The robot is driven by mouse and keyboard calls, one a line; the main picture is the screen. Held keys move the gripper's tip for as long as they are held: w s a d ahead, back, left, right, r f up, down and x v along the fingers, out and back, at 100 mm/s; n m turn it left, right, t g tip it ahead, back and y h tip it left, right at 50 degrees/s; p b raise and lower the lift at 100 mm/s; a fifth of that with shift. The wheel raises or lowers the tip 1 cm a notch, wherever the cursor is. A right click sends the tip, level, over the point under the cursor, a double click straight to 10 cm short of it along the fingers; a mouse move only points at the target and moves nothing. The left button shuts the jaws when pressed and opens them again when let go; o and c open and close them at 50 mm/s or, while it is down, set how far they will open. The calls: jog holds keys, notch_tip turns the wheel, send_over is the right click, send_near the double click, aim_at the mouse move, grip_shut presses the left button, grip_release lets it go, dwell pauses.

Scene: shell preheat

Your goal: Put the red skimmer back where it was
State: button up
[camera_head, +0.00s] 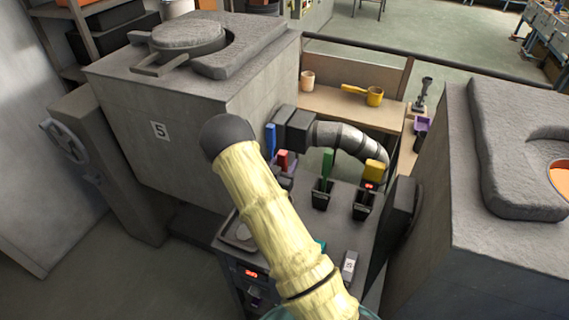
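A red handle (283,159) stands upright in a holder on the station between the two furnaces, just right of my arm. It looks like the red skimmer's handle, but its lower part is hidden and I cannot tell its shape. A blue handle (270,139), a green handle (327,164) in a dark holder (322,192), and a yellow block-like handle (375,170) over another dark holder (364,206) stand near it. My yellow-sleeved arm crosses the middle of the view and ends in a dark rounded part. No gripper fingers show.
A grey furnace marked 5 (190,110) stands left, another (500,200) with a glowing opening right. A silver duct (345,137) curves behind the holders. A wooden shelf (335,100) behind carries a beige cup (307,80) and a yellow ladle (374,96).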

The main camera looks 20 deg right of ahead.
jog(key=shift+r, duration=0.15)
jog(key=shift+s+a, duration=0.15)
jog(key=shift+a, duration=0.05)
jog(key=b+v, duration=0.3)
jog(key=v, duration=0.8)
jog(key=shift+s+a, duration=0.15)
